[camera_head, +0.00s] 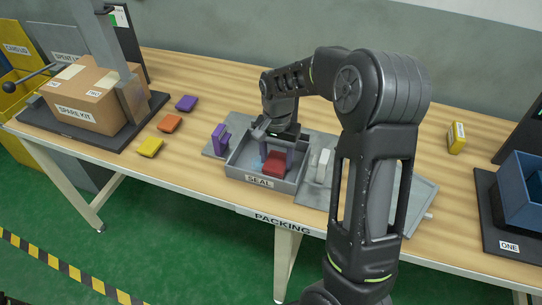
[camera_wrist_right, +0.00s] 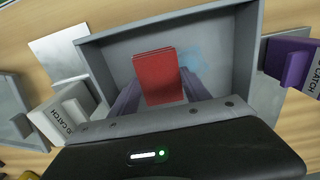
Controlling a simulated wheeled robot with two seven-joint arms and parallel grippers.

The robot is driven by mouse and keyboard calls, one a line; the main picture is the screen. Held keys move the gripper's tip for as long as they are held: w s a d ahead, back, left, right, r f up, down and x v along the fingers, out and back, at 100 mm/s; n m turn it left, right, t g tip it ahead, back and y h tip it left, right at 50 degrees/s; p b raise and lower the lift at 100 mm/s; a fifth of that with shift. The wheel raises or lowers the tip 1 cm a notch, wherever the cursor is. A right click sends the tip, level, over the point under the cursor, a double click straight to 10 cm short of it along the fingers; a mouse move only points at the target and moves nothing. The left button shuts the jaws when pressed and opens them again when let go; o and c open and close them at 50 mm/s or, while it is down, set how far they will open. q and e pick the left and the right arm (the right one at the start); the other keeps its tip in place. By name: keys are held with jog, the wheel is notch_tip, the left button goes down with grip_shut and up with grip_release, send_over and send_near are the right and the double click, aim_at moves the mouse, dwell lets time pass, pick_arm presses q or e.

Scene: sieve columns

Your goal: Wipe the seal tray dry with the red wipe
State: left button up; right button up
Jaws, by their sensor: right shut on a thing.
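The grey seal tray (camera_head: 237,173) stands near the front edge of the bench, with a SEAL label on its front; its wall also shows in the right wrist view (camera_wrist_right: 243,60). The red wipe (camera_head: 275,163) is inside the tray, low over or on its floor; I cannot tell if it touches. My right gripper (camera_head: 277,150) reaches down into the tray and is shut on the red wipe (camera_wrist_right: 159,76). A pale blue wet-looking patch (camera_wrist_right: 193,58) shows on the tray floor beside the wipe. My left gripper is out of view.
A purple catch (camera_head: 219,137) and a whitish catch (camera_head: 323,160) stand on either side of the tray. Purple (camera_head: 186,103), orange (camera_head: 170,123) and yellow (camera_head: 150,147) pieces lie left. A SPARE KIT box (camera_head: 92,98) stands far left, a blue bin (camera_head: 522,190) far right.

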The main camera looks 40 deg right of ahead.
aim_at(269, 160)
jog(key=shift+s+d, duration=0.45)
jog(key=shift+s, duration=0.2)
jog(key=shift+w, duration=0.1)
jog(key=shift+w+a, duration=0.55)
jog(key=shift+w, duration=0.15)
jog(key=shift+w+a, duration=0.5)
jog(key=shift+w, duration=0.2)
notch_tip(269, 160, up, 12)
jog(key=p, duration=0.9)
